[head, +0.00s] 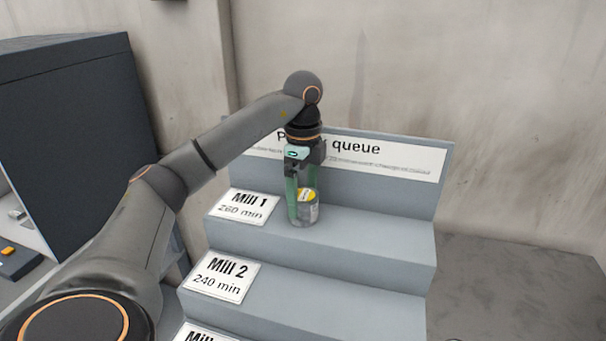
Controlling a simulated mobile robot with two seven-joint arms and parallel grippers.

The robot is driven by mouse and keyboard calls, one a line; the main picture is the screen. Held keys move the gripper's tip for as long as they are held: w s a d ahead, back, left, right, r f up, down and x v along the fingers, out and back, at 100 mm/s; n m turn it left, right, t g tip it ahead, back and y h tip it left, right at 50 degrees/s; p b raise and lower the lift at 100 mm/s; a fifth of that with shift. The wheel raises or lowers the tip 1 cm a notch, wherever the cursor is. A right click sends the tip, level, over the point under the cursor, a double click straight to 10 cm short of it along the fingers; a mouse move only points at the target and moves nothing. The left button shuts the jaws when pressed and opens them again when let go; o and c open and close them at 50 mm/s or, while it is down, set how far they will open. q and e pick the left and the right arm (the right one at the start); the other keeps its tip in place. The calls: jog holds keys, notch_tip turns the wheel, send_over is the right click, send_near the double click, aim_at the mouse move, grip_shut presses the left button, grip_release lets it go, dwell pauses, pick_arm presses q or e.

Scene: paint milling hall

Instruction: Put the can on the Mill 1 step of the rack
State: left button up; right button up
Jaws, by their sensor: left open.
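The can (304,213), grey with a yellow patch on its label, stands upright on the Mill 1 step (372,238) of the stepped rack, just right of the "Mill 1, 260 min" label (242,206). My left gripper (303,197) points down over the can from above. Its green fingers are open and stand around the can's upper part. Whether a finger touches the can cannot be told. My right gripper is not in view.
The Mill 2 step (340,298) lies below and in front, bare beside its label (223,276). A sign board (400,160) rises behind the top step. A dark cabinet (75,120) stands at left. The Mill 1 step is free to the right of the can.

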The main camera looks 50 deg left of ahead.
aim_at(303, 194)
pick_arm(q)
notch_tip(303, 194, up, 12)
dwell(1.0)
